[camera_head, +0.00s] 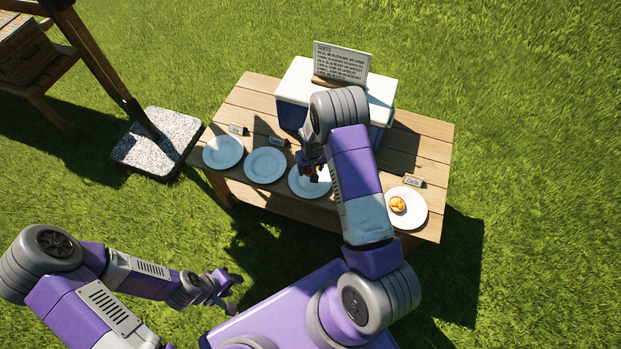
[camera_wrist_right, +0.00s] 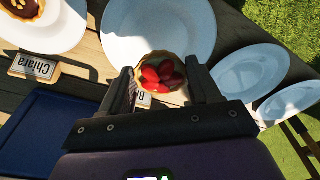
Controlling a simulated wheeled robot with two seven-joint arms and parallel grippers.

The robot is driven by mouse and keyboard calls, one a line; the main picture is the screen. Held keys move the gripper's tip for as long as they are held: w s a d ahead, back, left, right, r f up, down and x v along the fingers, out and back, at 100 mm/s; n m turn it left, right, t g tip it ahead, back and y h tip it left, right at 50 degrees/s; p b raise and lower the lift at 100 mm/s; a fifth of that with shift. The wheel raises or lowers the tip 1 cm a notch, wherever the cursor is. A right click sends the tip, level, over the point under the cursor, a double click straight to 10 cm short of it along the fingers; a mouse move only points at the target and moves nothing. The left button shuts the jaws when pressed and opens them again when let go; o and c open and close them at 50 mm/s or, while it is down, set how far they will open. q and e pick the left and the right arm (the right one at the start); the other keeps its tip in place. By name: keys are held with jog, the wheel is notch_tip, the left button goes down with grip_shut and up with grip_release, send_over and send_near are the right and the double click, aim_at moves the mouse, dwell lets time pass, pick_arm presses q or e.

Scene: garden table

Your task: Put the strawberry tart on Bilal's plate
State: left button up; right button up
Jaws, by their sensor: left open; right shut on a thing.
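The strawberry tart (camera_wrist_right: 160,72), a pale crust with red berries, is between the fingertips of my right gripper (camera_wrist_right: 163,88), which is shut on it. In the head view my right gripper (camera_head: 313,174) is over a white plate (camera_head: 300,189), mostly behind my arm. In the right wrist view the tart overlaps the near rim of that plate (camera_wrist_right: 158,28); whether it touches is unclear. A name card (camera_wrist_right: 144,99) beside it shows a first letter like B; the rest is hidden. My left gripper (camera_head: 230,286) is open and empty over the grass.
Two empty plates (camera_head: 222,152) (camera_head: 265,165) are to the left. A plate by the Chiara card (camera_wrist_right: 35,68) holds a dark tart (camera_wrist_right: 22,6). A plate (camera_head: 413,221) at the right holds an orange-topped tart (camera_head: 397,204). A cooler (camera_head: 293,105) with a sign (camera_head: 342,61) stands behind.

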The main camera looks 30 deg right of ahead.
notch_tip(320, 180, down, 6)
jog(key=shift+r+b, duration=0.15)
jog(key=shift+b, duration=0.75)
jog(key=shift+r, duration=0.1)
jog(key=o, duration=0.9)
jog(key=shift+f, duration=0.2)
